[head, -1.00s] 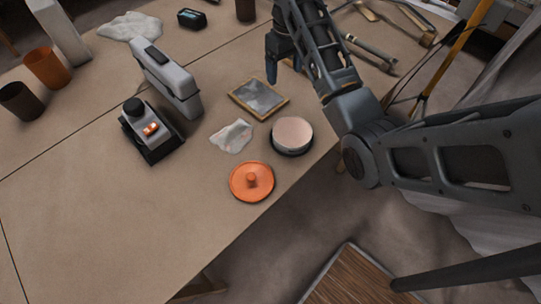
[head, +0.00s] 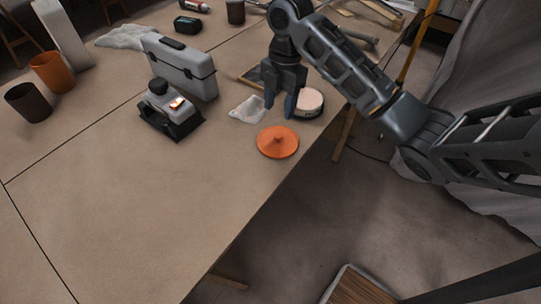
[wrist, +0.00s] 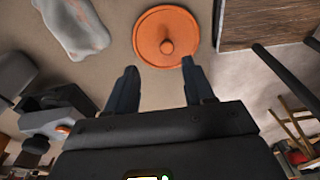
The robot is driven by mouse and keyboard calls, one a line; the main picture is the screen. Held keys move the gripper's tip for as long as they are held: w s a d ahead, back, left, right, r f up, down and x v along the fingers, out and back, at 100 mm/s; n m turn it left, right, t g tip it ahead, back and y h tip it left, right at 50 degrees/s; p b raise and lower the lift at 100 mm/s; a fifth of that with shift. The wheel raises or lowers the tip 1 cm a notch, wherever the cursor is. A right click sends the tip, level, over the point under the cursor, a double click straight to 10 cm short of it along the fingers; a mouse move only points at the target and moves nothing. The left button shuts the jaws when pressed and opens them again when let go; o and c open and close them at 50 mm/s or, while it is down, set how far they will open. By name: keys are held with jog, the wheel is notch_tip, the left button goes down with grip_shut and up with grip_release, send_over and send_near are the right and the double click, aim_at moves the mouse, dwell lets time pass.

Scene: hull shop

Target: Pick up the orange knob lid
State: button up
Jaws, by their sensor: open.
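The orange knob lid (head: 278,142) is a round disc with a small knob at its centre. It lies flat on the table near the edge. It also shows in the wrist view (wrist: 166,36), beyond the fingertips and nearly in line with the gap between them. My gripper (head: 279,113) is open with its fingers pointing down, just behind the lid in the head view and apart from it. In the wrist view my gripper's two fingers (wrist: 158,66) are spread with nothing between them.
A round tin with a pale top (head: 311,100) stands right beside my gripper. A crumpled cloth (head: 248,109) lies to its left. A black and grey device (head: 171,110) and a grey case (head: 181,68) stand farther left. The table (head: 130,190) is clear at front left.

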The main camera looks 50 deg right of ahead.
aim_at(278, 135)
jog(key=f, duration=0.1)
jog(key=a+f+b, duration=0.1)
jog(key=f, duration=0.1)
jog(key=shift+s, duration=0.2)
jog(key=f, duration=0.5)
jog(key=shift+s+a, duration=0.2)
jog(key=shift+s, duration=0.1)
grip_shut()
